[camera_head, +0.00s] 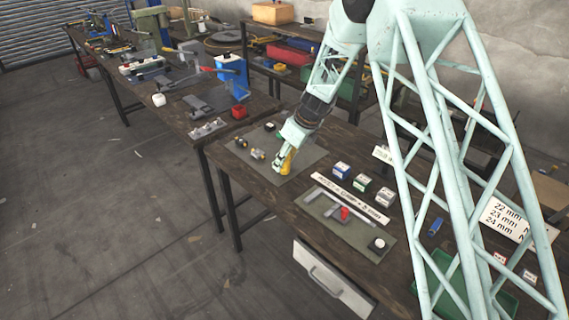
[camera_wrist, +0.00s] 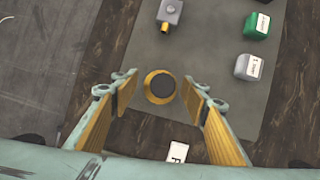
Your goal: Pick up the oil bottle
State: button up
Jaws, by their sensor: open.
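The likely oil bottle is a round yellow thing with a dark top. It stands on a grey-green mat in the wrist view (camera_wrist: 149,91), seen from above. My gripper (camera_wrist: 160,84) is open, with one finger on each side of the bottle and a visible gap at each side. In the head view my gripper (camera_head: 281,163) points down at the far mat, with yellow (camera_head: 288,163) showing beside its fingers. I cannot tell there how much of that yellow is bottle, or the fingertips' exact height.
A grey block with a yellow end (camera_wrist: 170,11), a green box (camera_wrist: 257,25) and a grey box (camera_wrist: 249,67) lie near the bottle. A white label (camera_wrist: 177,155) lies close to my gripper. Another workbench (camera_head: 185,95) stands at the left.

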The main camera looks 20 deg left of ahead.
jog(key=shift+c, duration=0.5)
jog(key=c, duration=0.9)
jog(key=shift+r, duration=0.15)
jog(key=shift+r+p, duration=0.4)
jog(key=shift+r, duration=1.2)
jog(key=shift+s+d+r, duration=0.1)
jog(key=shift+s+d, duration=0.05)
jog(key=shift+s, duration=0.05)
jog(key=s+d, duration=0.3)
jog(key=d, duration=0.1)
jog(key=s+d+r, duration=0.1)
jog(key=s+d, duration=0.2)
jog(key=s, duration=0.1)
jog(key=s+d+b, duration=0.1)
jog(key=s+d, duration=0.2)
jog(key=d, duration=0.1)
jog(key=shift+s+d+r, duration=0.2)
jog(key=shift+d, duration=0.1)
